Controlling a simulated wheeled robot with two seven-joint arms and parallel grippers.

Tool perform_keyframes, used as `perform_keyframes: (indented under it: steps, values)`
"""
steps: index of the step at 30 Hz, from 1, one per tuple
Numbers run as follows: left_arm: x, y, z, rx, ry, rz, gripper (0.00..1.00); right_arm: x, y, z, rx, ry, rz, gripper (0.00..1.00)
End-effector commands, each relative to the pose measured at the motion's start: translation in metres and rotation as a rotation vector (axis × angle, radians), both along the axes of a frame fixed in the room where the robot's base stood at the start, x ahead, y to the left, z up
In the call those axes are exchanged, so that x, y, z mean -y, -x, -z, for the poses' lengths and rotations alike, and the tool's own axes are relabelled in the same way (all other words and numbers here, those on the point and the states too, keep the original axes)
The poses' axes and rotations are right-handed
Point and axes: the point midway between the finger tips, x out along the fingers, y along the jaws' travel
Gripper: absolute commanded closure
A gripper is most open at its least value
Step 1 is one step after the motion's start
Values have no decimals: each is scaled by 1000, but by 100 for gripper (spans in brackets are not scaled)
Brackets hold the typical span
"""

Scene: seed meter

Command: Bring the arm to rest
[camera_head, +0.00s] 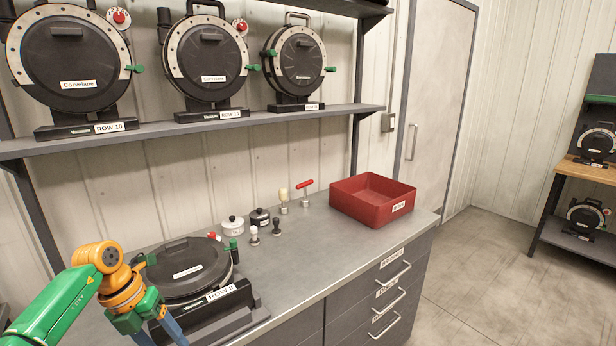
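My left arm, green and orange, comes in from the lower left. Its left gripper (160,336) points down in front of the seed meter on the bench, with blue-grey finger parts running off the bottom edge. The fingertips are cut off, so I cannot tell whether it is open or shut, or whether it holds anything. The seed meter (187,268) is a round black unit lying face up on a black base (222,308) with a white label. The arm covers part of its near left side. My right gripper is not in view.
On the grey bench (310,250) stand a white pot (233,226), a black pot (260,217), small knobbed tools and a red-handled fitting (304,192). A red bin (372,199) is at the bench's right end. Upright meters line the shelf (250,118) above. The floor at right is clear.

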Motion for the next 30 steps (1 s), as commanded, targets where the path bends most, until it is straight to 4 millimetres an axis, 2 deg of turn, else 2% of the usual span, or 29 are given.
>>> perform_keyframes:
  steps: [5, 8, 10, 11, 12, 13, 15, 16, 18, 20, 21, 23, 24, 26, 27, 30]
  values:
    - [59, -14, 34, 53, 228, -2, 36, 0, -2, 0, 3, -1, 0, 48]
    - [105, -21, 56, 90, 427, -60, 36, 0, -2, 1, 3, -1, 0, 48]
    - [144, -27, 77, 114, 635, -186, 36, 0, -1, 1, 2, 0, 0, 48]
    - [161, -30, 89, 120, 747, -290, 36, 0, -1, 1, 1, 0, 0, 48]
    - [175, -33, 108, 125, 882, -470, 36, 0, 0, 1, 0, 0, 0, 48]
    - [177, -34, 126, 121, 963, -637, 36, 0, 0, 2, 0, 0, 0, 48]
    - [162, -21, 182, 91, 1056, -1065, 36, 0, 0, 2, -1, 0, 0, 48]
    - [153, -12, 203, 75, 1059, -1210, 36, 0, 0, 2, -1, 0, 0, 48]
    - [133, 20, 251, 33, 1019, -1502, 36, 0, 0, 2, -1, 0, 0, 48]
    - [119, 54, 289, -9, 956, -1718, 36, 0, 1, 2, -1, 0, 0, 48]
    - [111, 81, 311, -38, 902, -1850, 36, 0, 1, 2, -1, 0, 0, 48]
    - [102, 123, 341, -84, 809, -2031, 36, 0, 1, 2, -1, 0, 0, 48]
    - [98, 154, 359, -116, 737, -2142, 36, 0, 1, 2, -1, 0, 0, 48]
    - [94, 201, 381, -166, 623, -2295, 36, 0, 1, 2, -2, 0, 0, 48]
    - [93, 232, 393, -198, 544, -2386, 36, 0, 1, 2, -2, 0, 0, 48]
    - [95, 300, 410, -272, 365, -2563, 36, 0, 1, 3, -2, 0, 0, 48]
